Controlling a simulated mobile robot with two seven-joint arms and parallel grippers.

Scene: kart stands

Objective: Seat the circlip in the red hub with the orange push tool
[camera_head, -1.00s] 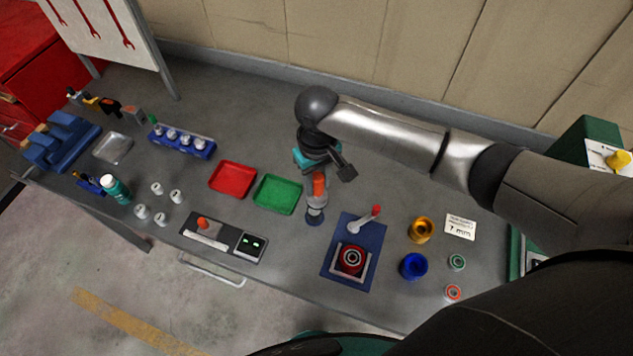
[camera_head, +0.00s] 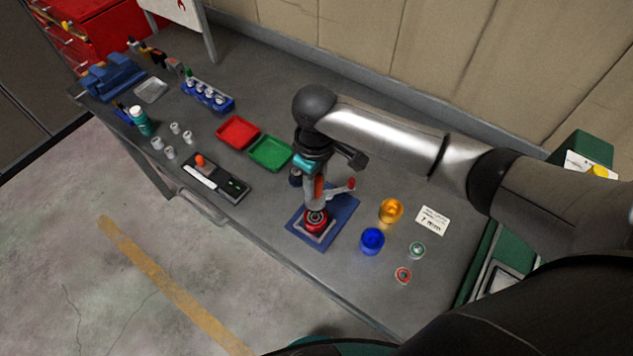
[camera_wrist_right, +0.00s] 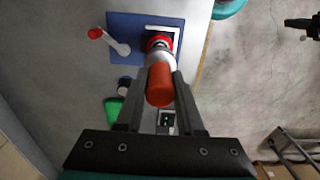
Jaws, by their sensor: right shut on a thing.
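My right gripper (camera_head: 314,178) is shut on the orange push tool (camera_head: 319,188), whose orange handle (camera_wrist_right: 160,85) sits between the fingers in the right wrist view. The tool's silver lower end (camera_wrist_right: 160,59) is over the red hub (camera_head: 316,226), which also shows in the right wrist view (camera_wrist_right: 153,42). I cannot tell whether the tool touches the hub. The hub sits in a pale bracket on a blue plate (camera_head: 345,216). The circlip cannot be made out; the tool covers much of the hub. My left gripper is not in view.
A lever with a red knob (camera_head: 351,183) rises from the plate close to the tool. A dark round stand (camera_head: 296,177) is behind. Orange (camera_head: 391,211) and blue (camera_head: 372,241) cups stand right. Green (camera_head: 270,153) and red (camera_head: 238,132) trays lie left.

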